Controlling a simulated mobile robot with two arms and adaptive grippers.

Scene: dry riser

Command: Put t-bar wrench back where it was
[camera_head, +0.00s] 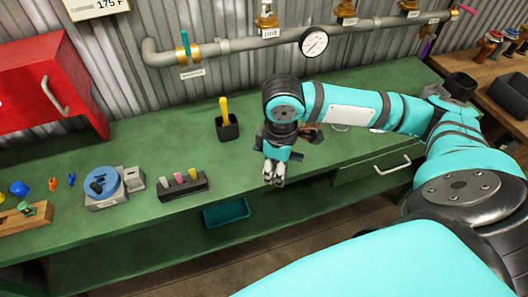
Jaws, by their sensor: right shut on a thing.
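My right gripper (273,176) points down over the front edge of the green workbench, right of the middle. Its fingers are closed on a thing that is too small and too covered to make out. I cannot clearly pick out the t-bar wrench. A dark square holder (228,128) stands on the bench left of my gripper, with an upright yellow-handled tool (225,108) in it. My left gripper is not in view.
The green workbench (140,152) runs along a corrugated wall. A pipe with a gauge (313,42) runs above it. A rack of coloured pegs (181,186), a blue round fixture (101,184) and a red cabinet (38,90) are left. Reddish items lie behind my gripper.

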